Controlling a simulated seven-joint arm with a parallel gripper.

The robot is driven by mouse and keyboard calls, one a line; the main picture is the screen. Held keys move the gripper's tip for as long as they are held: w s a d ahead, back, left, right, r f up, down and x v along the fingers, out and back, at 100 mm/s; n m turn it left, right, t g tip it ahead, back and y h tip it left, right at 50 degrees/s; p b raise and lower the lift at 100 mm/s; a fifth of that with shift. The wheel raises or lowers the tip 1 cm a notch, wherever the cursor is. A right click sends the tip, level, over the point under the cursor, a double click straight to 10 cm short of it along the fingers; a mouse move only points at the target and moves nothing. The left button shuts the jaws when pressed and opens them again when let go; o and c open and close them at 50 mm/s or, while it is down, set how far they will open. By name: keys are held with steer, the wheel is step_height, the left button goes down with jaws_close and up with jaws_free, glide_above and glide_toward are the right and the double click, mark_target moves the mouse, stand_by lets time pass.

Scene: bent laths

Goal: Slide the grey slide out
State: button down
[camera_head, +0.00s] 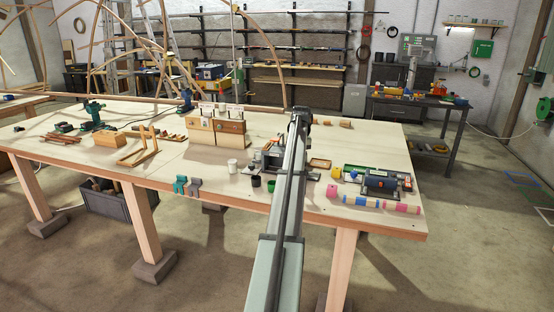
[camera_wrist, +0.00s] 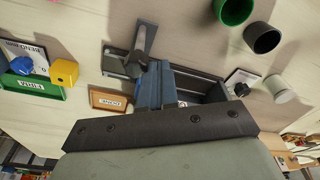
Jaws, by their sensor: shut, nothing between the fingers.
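A low grey metal fixture (camera_wrist: 200,83) lies on the bench in the wrist view. It has a long dark channel. At its left end a grey slide (camera_wrist: 117,62) shows as a flat plate with an upright grey handle (camera_wrist: 143,40). My gripper (camera_wrist: 156,70) is shut and empty, with its blue-grey fingers over the fixture, close beside the handle's foot. I cannot tell whether they touch it. My wrist's dark bar hides part of the fixture. In the head view the fixture (camera_head: 271,156) is partly hidden behind my arm.
A black cup (camera_wrist: 262,37), a green cup (camera_wrist: 233,10) and a white cup (camera_wrist: 279,88) stand near the fixture's right end. A small wooden tray (camera_wrist: 108,101), a yellow cube (camera_wrist: 64,71) and a green tray (camera_wrist: 35,103) lie to the left.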

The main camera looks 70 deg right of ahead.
steer(key=shift+s, duration=2.4)
steer(key=shift+w, duration=0.7)
steer(key=shift+r, duration=0.1)
steer(key=shift+r, duration=2.9)
